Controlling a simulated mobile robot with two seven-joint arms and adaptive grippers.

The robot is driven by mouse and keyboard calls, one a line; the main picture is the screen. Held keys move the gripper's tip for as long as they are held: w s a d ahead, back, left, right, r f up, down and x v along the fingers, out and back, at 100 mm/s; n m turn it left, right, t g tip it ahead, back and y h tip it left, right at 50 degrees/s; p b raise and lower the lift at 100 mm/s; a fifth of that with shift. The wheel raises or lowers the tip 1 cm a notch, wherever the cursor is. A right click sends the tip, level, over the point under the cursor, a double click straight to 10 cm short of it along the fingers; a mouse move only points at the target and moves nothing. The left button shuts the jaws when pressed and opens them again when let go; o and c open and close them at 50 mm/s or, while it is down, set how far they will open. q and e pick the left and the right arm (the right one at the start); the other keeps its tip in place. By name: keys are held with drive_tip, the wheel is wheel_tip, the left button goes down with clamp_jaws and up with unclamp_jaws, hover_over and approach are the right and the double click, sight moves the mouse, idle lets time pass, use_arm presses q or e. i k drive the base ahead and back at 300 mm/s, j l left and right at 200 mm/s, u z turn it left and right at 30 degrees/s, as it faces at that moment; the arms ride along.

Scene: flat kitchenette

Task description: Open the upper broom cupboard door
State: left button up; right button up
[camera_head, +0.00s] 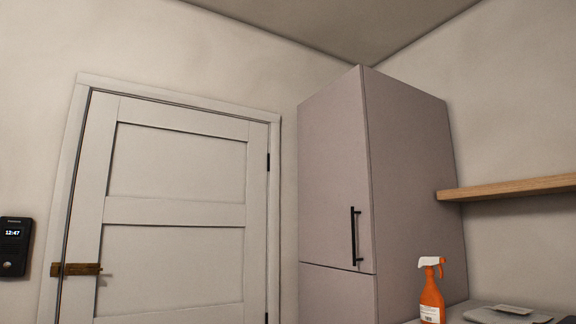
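The upper broom cupboard door (330,170) is the tall grey-mauve front panel of the cupboard in the corner, right of the white room door. It looks shut, flush above the seam with the lower door (338,292). A black vertical bar handle (354,236) sits near its lower right edge. The cupboard's plain side panel (410,180) faces right. Neither of my grippers shows in the head view.
A white panelled door (175,220) with a brass latch (77,269) is on the left, beside a black wall panel (15,247). An orange spray bottle (432,298) stands right of the cupboard, under a wooden shelf (510,188). A grey flat object (484,315) lies near it.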

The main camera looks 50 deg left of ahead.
sight(336, 227)
drive_tip(key=u, duration=1.3)
